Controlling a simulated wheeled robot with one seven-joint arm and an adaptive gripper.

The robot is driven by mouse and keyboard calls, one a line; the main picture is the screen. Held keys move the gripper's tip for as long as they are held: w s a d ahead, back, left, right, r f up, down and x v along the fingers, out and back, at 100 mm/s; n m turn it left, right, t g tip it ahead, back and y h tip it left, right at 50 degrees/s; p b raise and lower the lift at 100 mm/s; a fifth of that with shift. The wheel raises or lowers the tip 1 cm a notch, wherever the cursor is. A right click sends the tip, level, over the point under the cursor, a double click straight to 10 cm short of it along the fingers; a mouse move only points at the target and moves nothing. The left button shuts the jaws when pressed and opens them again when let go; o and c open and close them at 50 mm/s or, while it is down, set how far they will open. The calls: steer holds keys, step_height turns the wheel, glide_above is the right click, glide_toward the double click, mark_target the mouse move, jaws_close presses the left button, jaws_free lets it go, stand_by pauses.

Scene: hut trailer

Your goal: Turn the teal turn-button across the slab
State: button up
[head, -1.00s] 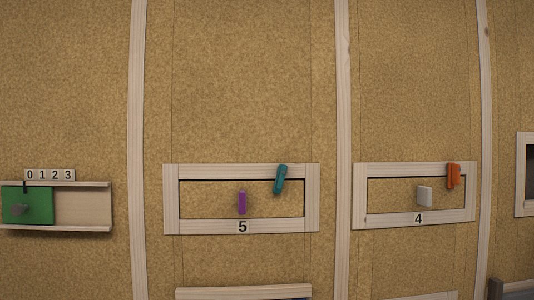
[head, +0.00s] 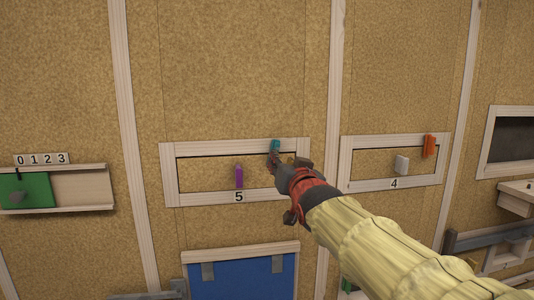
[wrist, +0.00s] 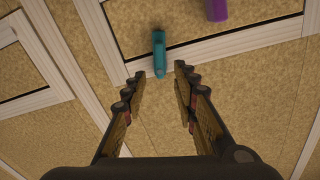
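The teal turn-button (head: 275,145) sits on the top rail of the wooden frame (head: 168,174) numbered 5, near its right end. Its lower part is hidden behind my gripper in the head view. In the wrist view the teal turn-button (wrist: 158,52) lies lengthwise across the rail. The cork slab (head: 205,175) fills the frame and carries a purple handle (head: 239,177). My gripper (head: 284,163) is in front of the frame's upper right part. In the wrist view my gripper (wrist: 160,72) is open, with the button's near end between its fingertips, with no clear contact.
A green sliding panel (head: 35,190) is at the left. A blue panel (head: 235,275) is below. The cork wall above is clear.

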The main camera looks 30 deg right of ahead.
steer(key=p+x, duration=0.2)
steer(key=x, duration=0.6)
steer(key=shift+p, duration=0.4)
steer(key=shift+f, duration=0.1)
steer(key=shift+c, duration=1)
jaws_close()
